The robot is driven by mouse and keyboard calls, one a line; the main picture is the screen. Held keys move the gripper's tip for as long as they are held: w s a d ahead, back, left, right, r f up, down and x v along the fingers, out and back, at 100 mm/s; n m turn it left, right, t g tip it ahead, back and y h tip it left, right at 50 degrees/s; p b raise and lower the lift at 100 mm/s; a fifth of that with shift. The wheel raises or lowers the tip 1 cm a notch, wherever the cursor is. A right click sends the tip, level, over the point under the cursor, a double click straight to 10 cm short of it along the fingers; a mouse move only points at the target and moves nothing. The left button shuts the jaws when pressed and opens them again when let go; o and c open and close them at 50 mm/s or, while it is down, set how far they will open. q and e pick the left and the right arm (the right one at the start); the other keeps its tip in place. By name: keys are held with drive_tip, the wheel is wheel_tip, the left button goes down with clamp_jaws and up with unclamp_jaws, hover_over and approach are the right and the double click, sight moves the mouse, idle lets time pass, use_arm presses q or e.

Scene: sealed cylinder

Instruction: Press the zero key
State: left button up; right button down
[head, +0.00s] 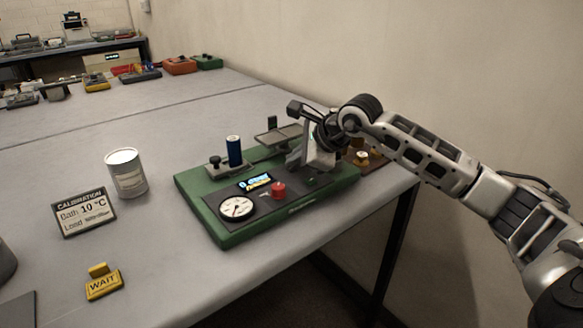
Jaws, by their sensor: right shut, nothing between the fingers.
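A green instrument base (219,226) sits near the table's front right edge. It carries a round white dial (236,208), a small lit display (255,182), a red knob or button (279,189) and a dark blue cylinder (234,151) standing upright at its back left. A flat metal plate (280,135) stands behind. I cannot make out a label marking a zero key. My right gripper (312,166) is over the right part of the base, shut and empty, its tips pointing down; the wrist hides part of the base. My left gripper is not in view.
A wooden block (374,158) lies behind my right wrist. A wall rises close behind on the right.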

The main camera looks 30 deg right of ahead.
drive_tip(key=shift+f, duration=0.1)
drive_tip(key=shift+r+p, duration=0.5)
drive_tip(key=shift+r, duration=0.3)
drive_tip(key=shift+r, duration=0.15)
wheel_tip(320, 180, up, 5)
drive_tip(key=p, duration=0.3)
idle(0.8)
drive_tip(key=shift+f, duration=0.2)
